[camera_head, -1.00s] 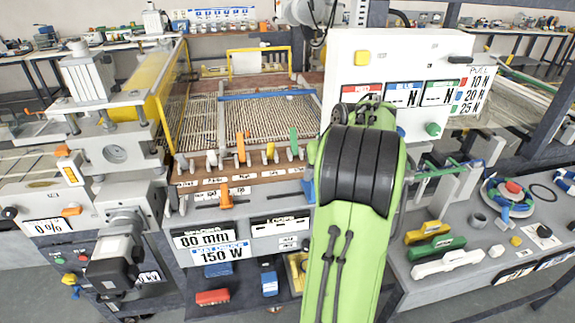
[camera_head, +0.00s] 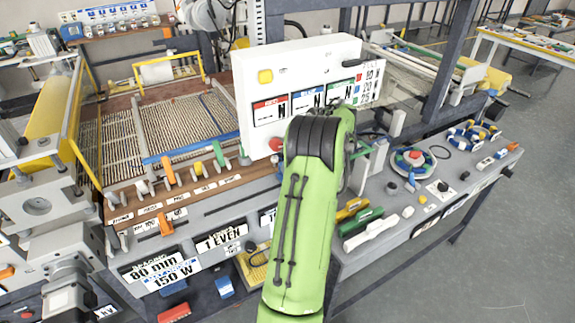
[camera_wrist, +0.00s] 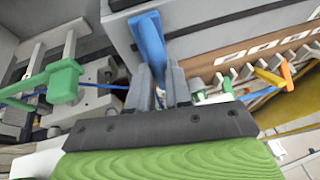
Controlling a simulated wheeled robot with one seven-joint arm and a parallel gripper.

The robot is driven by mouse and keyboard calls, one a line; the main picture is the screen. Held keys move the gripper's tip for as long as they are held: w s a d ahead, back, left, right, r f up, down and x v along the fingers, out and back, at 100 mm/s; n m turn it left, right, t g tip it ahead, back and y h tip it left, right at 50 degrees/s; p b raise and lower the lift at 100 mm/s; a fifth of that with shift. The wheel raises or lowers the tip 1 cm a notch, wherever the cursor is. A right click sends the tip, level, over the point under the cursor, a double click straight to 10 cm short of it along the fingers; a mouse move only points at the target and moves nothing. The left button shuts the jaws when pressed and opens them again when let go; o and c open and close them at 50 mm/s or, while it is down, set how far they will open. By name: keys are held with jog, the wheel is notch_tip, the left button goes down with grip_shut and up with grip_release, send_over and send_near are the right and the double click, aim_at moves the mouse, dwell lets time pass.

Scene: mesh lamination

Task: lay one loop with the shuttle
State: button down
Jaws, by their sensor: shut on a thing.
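My gripper (camera_wrist: 162,84) is shut on a blue piece (camera_wrist: 148,38) that looks like the shuttle and sticks up between the two grey fingers in the wrist view. A thin blue thread (camera_wrist: 105,86) runs left from near the fingers, past a green-capped peg (camera_wrist: 64,82). In the head view my green arm hides the fingers and the held piece. The mesh bed (camera_head: 120,133) lies at the left, with many parallel strands. A blue bar (camera_head: 195,147) crosses near its front edge. A row of pegs and levers, including an orange one (camera_head: 167,168), stands in front.
A white panel (camera_head: 250,70) with tension readouts stands behind my arm. Yellow, green (camera_head: 362,222) and white (camera_head: 370,234) pieces lie on the right bench. A blue-and-white ring (camera_head: 413,165) lies farther right. In the wrist view, coloured levers (camera_wrist: 270,78) stand close to my gripper's right.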

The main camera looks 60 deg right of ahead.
jog(key=shift+s+d+r, duration=0.1)
jog(key=shift+s+d, duration=0.05)
jog(key=shift+d, duration=0.05)
jog(key=c, duration=1.1)
grip_release()
jog(key=shift+d, duration=0.1)
jog(key=shift+o, duration=0.2)
jog(key=p+v, duration=0.3)
jog(key=v, duration=1.2)
jog(key=shift+s+a+r+p, duration=0.2)
jog(key=shift+r+p, duration=0.1)
jog(key=shift+w, duration=0.1)
